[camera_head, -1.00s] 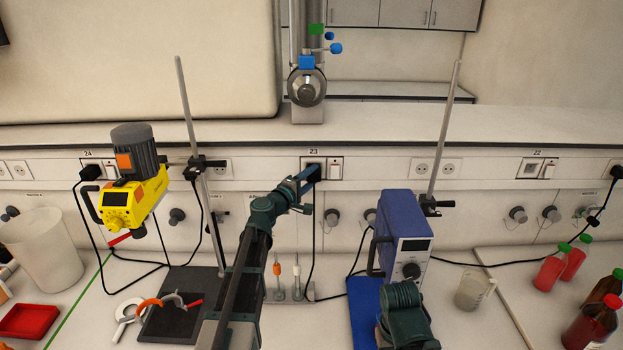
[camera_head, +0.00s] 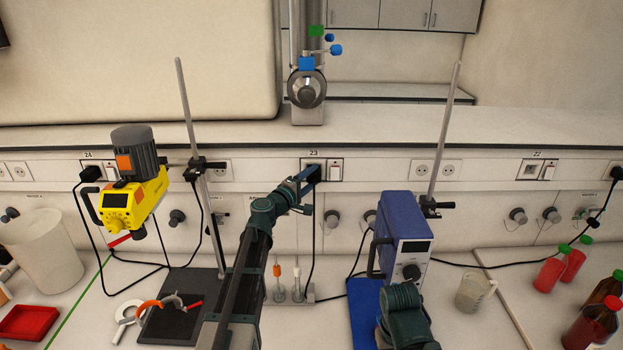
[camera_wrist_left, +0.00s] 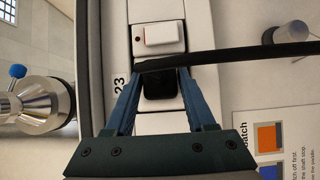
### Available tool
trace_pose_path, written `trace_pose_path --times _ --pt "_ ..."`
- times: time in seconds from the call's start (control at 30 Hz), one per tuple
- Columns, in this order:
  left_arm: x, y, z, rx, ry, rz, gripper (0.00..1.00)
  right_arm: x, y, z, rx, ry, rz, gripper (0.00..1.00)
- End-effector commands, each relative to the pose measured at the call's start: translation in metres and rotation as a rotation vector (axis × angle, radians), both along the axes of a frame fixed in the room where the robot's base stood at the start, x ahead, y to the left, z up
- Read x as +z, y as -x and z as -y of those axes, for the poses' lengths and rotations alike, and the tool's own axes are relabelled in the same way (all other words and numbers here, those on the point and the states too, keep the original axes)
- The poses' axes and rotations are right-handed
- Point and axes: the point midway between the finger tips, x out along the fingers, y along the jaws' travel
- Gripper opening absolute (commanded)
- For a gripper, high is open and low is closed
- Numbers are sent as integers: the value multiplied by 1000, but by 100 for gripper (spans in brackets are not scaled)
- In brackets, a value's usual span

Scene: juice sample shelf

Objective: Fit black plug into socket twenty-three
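The black plug (camera_wrist_left: 160,88) shows between the fingers of my left gripper (camera_wrist_left: 160,72) in the left wrist view, and they appear to touch its sides. Its black cable crosses to the right. The plug sits at socket twenty-three (camera_head: 314,163), below the number 23 on the wall rail. How deep it is seated is hidden. In the head view my left gripper (camera_head: 306,176) reaches up to that socket and largely covers the plug. My right gripper is out of view; part of my right arm shows at the lower right.
A white switch (camera_wrist_left: 160,36) adjoins the socket. A yellow stirrer (camera_head: 132,205) on a stand is left of my left arm, and a blue device (camera_head: 405,235) is to its right. A small rack (camera_head: 288,294) stands close to the arm. Red bottles (camera_head: 552,270) are far right.

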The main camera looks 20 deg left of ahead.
Motion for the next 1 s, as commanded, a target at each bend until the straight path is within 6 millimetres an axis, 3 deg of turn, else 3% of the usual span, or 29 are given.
trace_pose_path --times 0.03,0.13,0.47,0.57,1.0 --pt "0 0 0 0 0 0 67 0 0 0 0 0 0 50" --pt "0 0 0 0 0 0 82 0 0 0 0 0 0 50" --pt "0 4 -1 1 0 0 82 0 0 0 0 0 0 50" --pt "0 15 -5 2 0 0 82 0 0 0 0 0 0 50" --pt "0 102 -33 3 0 0 82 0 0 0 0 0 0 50"
